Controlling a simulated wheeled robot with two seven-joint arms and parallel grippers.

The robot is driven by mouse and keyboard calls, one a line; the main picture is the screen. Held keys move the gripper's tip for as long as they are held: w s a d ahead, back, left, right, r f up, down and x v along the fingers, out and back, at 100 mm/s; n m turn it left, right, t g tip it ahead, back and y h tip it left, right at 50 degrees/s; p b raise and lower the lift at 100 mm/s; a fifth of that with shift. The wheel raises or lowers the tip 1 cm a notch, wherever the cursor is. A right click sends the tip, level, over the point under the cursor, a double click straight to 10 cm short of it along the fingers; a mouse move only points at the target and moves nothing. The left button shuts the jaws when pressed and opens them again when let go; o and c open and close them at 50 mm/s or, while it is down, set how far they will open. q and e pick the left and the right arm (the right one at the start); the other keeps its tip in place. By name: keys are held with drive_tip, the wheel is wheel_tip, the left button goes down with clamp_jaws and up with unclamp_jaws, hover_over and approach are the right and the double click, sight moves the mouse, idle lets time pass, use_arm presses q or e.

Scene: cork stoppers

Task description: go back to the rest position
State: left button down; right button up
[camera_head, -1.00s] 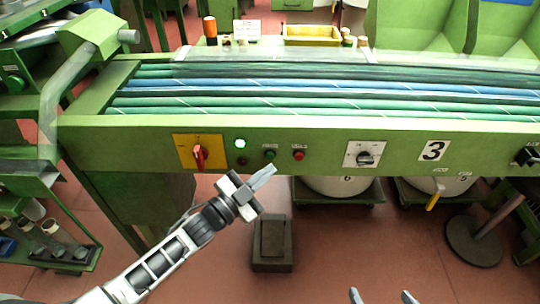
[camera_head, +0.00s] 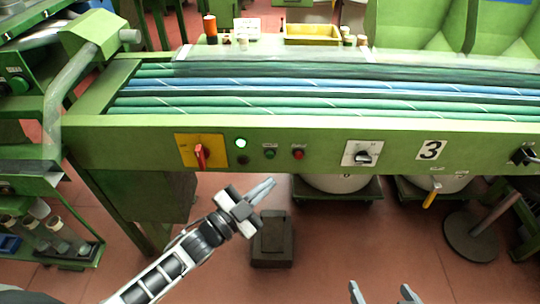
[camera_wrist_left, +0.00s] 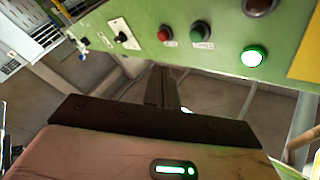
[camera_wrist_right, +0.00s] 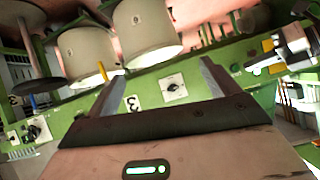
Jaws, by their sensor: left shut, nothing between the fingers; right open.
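My left gripper (camera_head: 270,186) is shut and empty, in front of and below the green machine panel (camera_head: 320,142). Its closed fingers (camera_wrist_left: 164,88) point toward the panel in the left wrist view, below the buttons. My right gripper (camera_head: 381,290) shows only its two fingertips at the bottom edge of the head view. It is open, and in the right wrist view nothing sits between its fingers (camera_wrist_right: 160,88).
The panel carries a red switch (camera_head: 200,154) on a yellow plate, a lit green lamp (camera_head: 241,143), a red button (camera_head: 298,154) and a rotary knob (camera_head: 363,158). A dark pedal block (camera_head: 272,245) stands on the red floor. White drums (camera_head: 335,183) sit below the machine.

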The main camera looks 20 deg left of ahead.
use_arm(q)
drive_tip(key=s+f+n+g+y, duration=0.2)
drive_tip(key=s+n+g+y, duration=0.1)
drive_tip(key=s+n, duration=0.2)
drive_tip(key=s+f+n+g+y, duration=0.2)
drive_tip(key=s+n, duration=0.4)
drive_tip(key=s, duration=0.4)
drive_tip(key=shift+d+f+g+y, duration=0.15)
drive_tip(key=shift+f+g+y, duration=0.25)
drive_tip(key=shift+g+y, duration=0.3)
use_arm(e)
drive_tip(key=shift+s+d+f, duration=0.15)
drive_tip(key=shift+f, duration=0.75)
